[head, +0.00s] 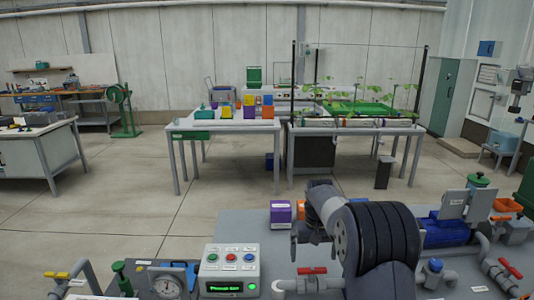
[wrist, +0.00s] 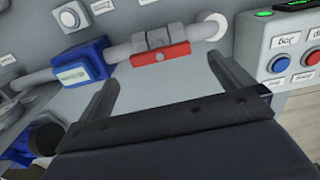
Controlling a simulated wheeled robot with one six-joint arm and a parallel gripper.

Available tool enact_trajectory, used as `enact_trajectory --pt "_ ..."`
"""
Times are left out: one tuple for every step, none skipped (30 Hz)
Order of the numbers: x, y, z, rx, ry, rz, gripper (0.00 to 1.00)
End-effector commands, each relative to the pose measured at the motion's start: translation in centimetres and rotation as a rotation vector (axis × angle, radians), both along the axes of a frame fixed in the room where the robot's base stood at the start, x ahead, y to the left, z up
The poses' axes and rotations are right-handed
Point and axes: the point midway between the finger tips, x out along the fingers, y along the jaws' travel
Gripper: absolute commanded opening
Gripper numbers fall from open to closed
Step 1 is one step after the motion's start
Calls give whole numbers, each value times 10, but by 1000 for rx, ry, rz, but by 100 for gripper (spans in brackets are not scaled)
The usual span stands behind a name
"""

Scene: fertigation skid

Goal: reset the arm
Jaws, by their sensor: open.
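My arm rises in the lower right middle of the head view, bent over the grey skid (head: 270,222). My gripper (head: 302,240) is partly hidden behind the arm there, pointing down over the skid. In the wrist view my gripper (wrist: 163,72) has its two fingers wide apart with nothing between them. Beyond the fingertips is a grey pipe with a red valve handle (wrist: 160,56). I cannot tell the gap between the fingers and the pipe.
A button box (head: 230,268) with a lit green display stands left of my arm; it also shows in the wrist view (wrist: 285,45). A pressure gauge (head: 167,285), purple box (head: 281,212) and blue motor (head: 446,230) are around. Tables (head: 228,127) stand farther back across open floor.

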Motion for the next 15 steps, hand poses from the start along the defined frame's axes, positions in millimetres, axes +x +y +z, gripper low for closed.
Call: enact_trajectory --pt "-1 0 -10 0 6 0 100" --pt "-1 0 -15 0 4 0 100" --pt "-1 0 -22 0 4 -1 100" --pt "-1 0 -27 0 4 -1 100" --pt "-1 0 -31 0 5 -1 100" --pt "-1 0 -37 0 3 -1 100" --pt "-1 0 -40 0 3 -1 100" --pt "-1 0 -43 0 3 -1 100" --pt "-1 0 -47 0 2 -1 100" --pt "-1 0 -49 0 2 -1 100" --pt "-1 0 -51 0 2 -1 100" --pt "0 0 -51 0 1 -8 100" --pt "0 0 -51 0 1 -14 100" --pt "0 0 -51 0 0 -18 100" --pt "0 0 -51 0 0 -21 100"
